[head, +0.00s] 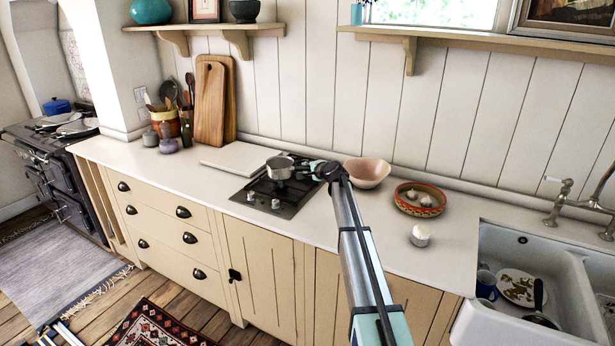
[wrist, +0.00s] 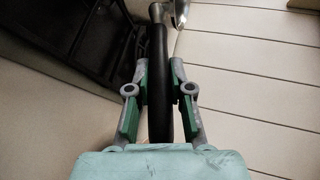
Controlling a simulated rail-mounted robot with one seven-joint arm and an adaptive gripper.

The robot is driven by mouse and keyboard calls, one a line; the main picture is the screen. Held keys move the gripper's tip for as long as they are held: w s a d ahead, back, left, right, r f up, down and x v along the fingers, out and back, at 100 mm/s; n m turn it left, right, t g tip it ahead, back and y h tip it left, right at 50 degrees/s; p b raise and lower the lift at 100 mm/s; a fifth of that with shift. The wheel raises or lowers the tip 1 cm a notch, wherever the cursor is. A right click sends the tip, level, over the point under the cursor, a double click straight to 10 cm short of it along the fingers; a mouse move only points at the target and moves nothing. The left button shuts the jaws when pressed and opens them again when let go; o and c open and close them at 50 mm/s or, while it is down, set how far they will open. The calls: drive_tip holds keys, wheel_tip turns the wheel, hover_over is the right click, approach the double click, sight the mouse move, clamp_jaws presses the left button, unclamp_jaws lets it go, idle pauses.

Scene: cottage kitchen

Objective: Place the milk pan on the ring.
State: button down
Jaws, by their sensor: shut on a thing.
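The milk pan (head: 280,167) is a small grey metal pan, seen over the back part of the black hob (head: 262,187). It looks about upright; I cannot tell whether its base touches a ring or hangs just above it. My gripper (head: 322,170) is to the right of the pan, shut on its handle. In the wrist view, the green-padded fingers of my gripper (wrist: 159,95) close on both sides of the black handle (wrist: 160,60). Only an edge of the metal pan (wrist: 177,10) shows there. The ring under the pan is hidden.
A white board (head: 238,160) lies left of the hob. A pinkish bowl (head: 368,173) stands just right of my gripper. A patterned dish (head: 420,207) with pale bulbs and a small white pot (head: 420,236) stand farther right, before the sink (head: 560,262).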

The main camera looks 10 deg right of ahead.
drive_tip(key=shift+f+p, duration=0.55)
drive_tip(key=shift+f, duration=1.7)
drive_tip(key=shift+f, duration=0.1)
drive_tip(key=c, duration=1)
unclamp_jaws()
drive_tip(key=shift+c, duration=0.2)
